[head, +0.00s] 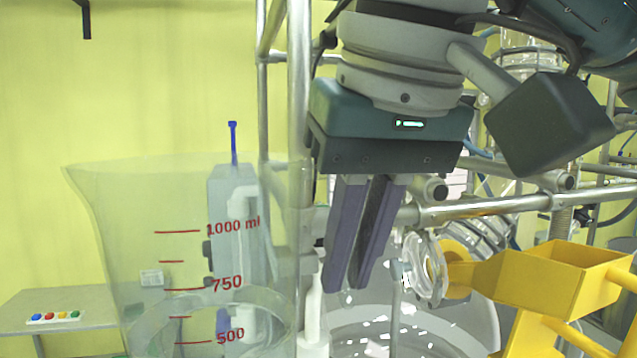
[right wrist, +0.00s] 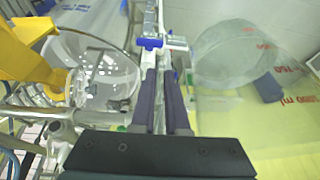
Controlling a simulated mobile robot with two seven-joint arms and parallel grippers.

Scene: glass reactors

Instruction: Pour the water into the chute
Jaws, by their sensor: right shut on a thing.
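A large clear beaker (head: 130,215) with red marks up to 1000 ml fills the lower left of the head view, about upright. A faint curved line inside, below the 750 mark, looks like the water surface. The beaker also shows at the right of the right wrist view (right wrist: 225,60). My right gripper (head: 346,283) is just right of it, pointing down, its fingers close together and shut on the beaker; the clear part between them is hard to see. The yellow chute (head: 535,278) is to the right, joined to a glass port. My left gripper is out of view.
A round glass reactor vessel (right wrist: 118,75) stands below and between beaker and chute. Metal frame tubes (head: 500,206) run behind the gripper and beside the beaker. A grey table (head: 75,302) with coloured buttons is at the back left.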

